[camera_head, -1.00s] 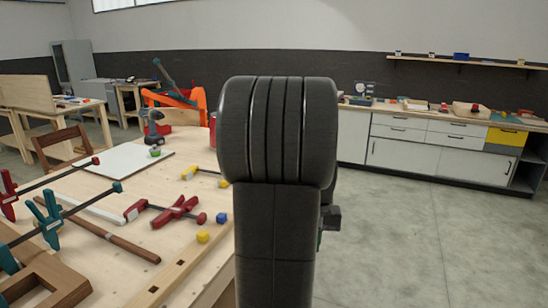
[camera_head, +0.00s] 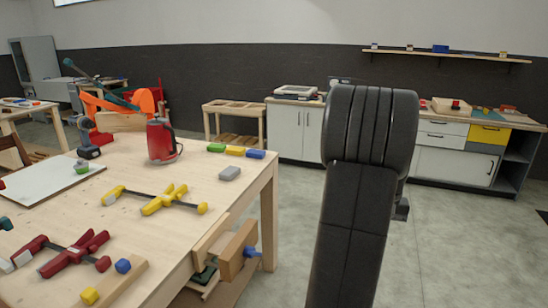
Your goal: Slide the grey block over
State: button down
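A small grey block (camera_head: 230,173) lies flat on the wooden workbench (camera_head: 150,204), near its far right corner. Just behind it a green block (camera_head: 216,147), a yellow block (camera_head: 235,150) and a blue block (camera_head: 255,154) stand in a row along the far edge. The grey block is apart from them. My dark arm rises in front of the camera at the right, beside the bench and well clear of the grey block. The fingers of my gripper cannot be made out.
A red container (camera_head: 161,141) stands left of the grey block. A yellow clamp (camera_head: 160,199) lies nearer, with a red clamp (camera_head: 70,254) beyond it toward the front. A wooden vise (camera_head: 238,249) juts from the bench's right side. The floor right of the bench is clear.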

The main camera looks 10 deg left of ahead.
aim_at(228, 174)
jog(key=i+l+u, duration=0.2)
jog(key=i, duration=0.3)
jog(key=i+l+u, duration=0.2)
jog(key=i, duration=0.3)
jog(key=i+l+u, duration=0.2)
jog(key=i, duration=0.3)
jog(key=i+u, duration=0.2)
jog(key=u, duration=0.2)
jog(key=i+l+u, duration=0.15)
jog(key=u, duration=0.25)
jog(key=i+l+u, duration=0.2)
jog(key=u, duration=0.2)
jog(key=i+l+u, duration=0.2)
jog(key=u, duration=0.25)
jog(key=i+l+u, duration=0.1)
jog(key=l+u, duration=0.15)
jog(key=u, duration=0.15)
